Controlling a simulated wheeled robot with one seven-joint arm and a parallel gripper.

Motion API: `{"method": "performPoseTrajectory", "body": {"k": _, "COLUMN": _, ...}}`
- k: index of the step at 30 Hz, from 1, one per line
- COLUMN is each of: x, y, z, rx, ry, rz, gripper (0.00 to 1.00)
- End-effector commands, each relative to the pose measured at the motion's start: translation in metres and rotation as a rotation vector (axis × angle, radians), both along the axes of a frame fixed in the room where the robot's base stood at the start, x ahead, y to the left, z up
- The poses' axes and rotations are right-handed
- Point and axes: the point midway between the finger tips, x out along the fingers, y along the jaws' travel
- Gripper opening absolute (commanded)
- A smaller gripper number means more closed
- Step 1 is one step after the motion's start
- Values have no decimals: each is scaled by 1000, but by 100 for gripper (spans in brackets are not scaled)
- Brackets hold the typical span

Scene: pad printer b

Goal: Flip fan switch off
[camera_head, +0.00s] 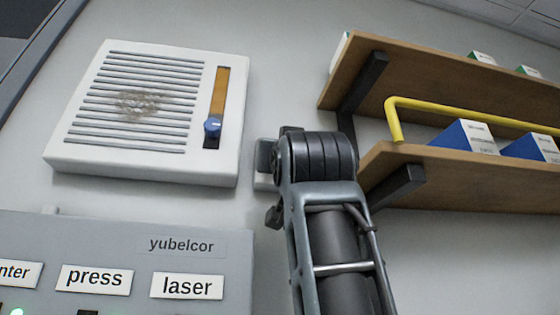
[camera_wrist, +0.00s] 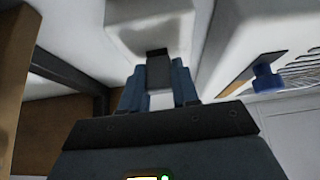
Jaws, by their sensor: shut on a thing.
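A white fan unit (camera_head: 150,170) with a slatted grille hangs on the wall at the upper left of the head view. Its slider slot has a blue knob (camera_head: 212,127) low in it; the knob also shows at the right in the wrist view (camera_wrist: 265,80). Right of the fan, a small white wall box (camera_head: 262,181) carries a dark grey lever (camera_head: 264,155). In the wrist view, my gripper (camera_wrist: 158,78) has its blue fingers on both sides of this dark lever, below the white box (camera_wrist: 147,22). In the head view my arm mostly hides the fingers.
Wooden shelves (camera_head: 440,72) with brackets, boxes and a yellow rail (camera_head: 420,106) are close at the right of my arm. A grey panel (camera_head: 200,270) labelled "press" and "laser" stands at the lower left.

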Motion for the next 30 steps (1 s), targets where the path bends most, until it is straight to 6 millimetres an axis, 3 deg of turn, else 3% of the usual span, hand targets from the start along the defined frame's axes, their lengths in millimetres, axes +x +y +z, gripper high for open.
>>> {"method": "performPoseTrajectory", "body": {"k": 19, "x": 1, "y": 1, "z": -3, "rx": 15, "ry": -54, "rz": 0, "gripper": 0}}
{"method": "performPoseTrajectory", "body": {"k": 20, "x": 1, "y": 1, "z": -3, "rx": 15, "ry": -54, "rz": 0, "gripper": 33}}
{"method": "performPoseTrajectory", "body": {"k": 27, "x": 1, "y": 0, "z": -2, "rx": 15, "ry": -54, "rz": 0, "gripper": 55}}
{"method": "performPoseTrajectory", "body": {"k": 30, "x": 1, "y": 0, "z": -2, "rx": 15, "ry": -54, "rz": 0, "gripper": 55}}
